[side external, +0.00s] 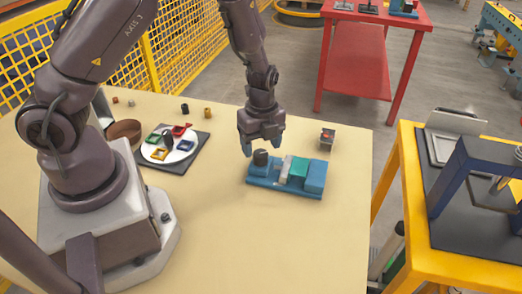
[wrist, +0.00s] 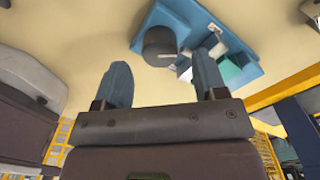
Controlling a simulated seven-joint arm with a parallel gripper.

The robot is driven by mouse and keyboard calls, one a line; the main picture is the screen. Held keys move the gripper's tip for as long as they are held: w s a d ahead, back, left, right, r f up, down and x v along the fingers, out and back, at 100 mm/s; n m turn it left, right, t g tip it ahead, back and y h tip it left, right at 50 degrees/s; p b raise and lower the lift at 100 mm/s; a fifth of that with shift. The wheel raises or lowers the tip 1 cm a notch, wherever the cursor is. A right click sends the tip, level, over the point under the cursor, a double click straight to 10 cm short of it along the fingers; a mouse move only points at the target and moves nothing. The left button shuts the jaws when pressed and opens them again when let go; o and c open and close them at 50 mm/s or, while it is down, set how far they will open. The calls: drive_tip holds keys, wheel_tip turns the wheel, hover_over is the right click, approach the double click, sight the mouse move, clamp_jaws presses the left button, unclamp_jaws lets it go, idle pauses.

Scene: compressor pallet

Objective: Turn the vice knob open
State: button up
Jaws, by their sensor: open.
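The blue vice (side external: 300,180) lies on the cream table, with a white block and a green block between its jaws. Its dark round knob (side external: 260,157) stands at its left end. My gripper (side external: 261,147) is above the knob, pointing down, with its blue fingers apart and nothing between them. In the wrist view the vice (wrist: 190,15) is at the top, and the dark knob (wrist: 160,45) shows just beyond my open fingers (wrist: 163,80). The knob looks apart from the fingers there; exact height above it is hard to tell.
A dark board with a white disc (side external: 168,153) and coloured pieces lies left of the vice. A brown bowl (side external: 124,131) and several small cylinders stand near it. A small grey box with a red button (side external: 327,138) is behind the vice. The table front is clear.

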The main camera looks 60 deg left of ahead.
sight(261, 157)
drive_tip(key=shift+f, duration=1.3)
drive_tip(key=c, duration=0.9)
